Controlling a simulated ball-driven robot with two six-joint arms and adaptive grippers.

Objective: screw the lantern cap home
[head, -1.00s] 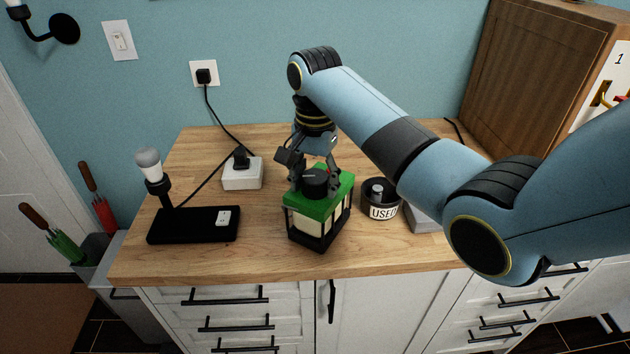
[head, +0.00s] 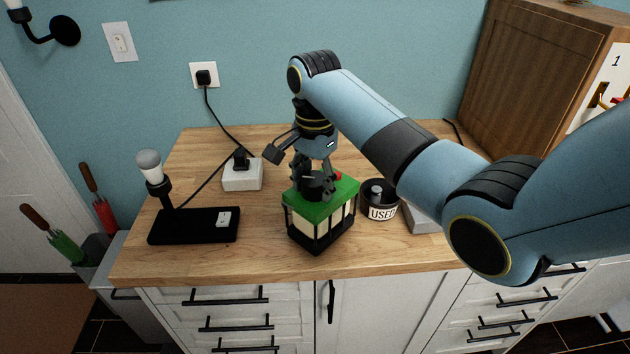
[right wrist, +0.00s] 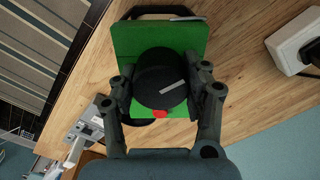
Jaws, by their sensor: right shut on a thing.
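The lantern (head: 326,228) stands upright on the wooden counter, with a green top, pale panes and a dark frame. Its round black cap (head: 313,188) sits at the middle of the green top. My right gripper (right wrist: 162,88) points down from above, shut on the cap with one finger on each side. In the right wrist view the cap (right wrist: 158,68) shows a pale mark on its top, and a red knob (right wrist: 160,114) sits at the green top's edge. I cannot tell how deep the cap's thread sits. My left gripper is out of view.
A dark container labelled "USED" (head: 381,212) stands close right of the lantern, with a grey box (head: 421,222) beyond it. A black lamp base (head: 190,226) and a white socket box (head: 242,176) stand to the left.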

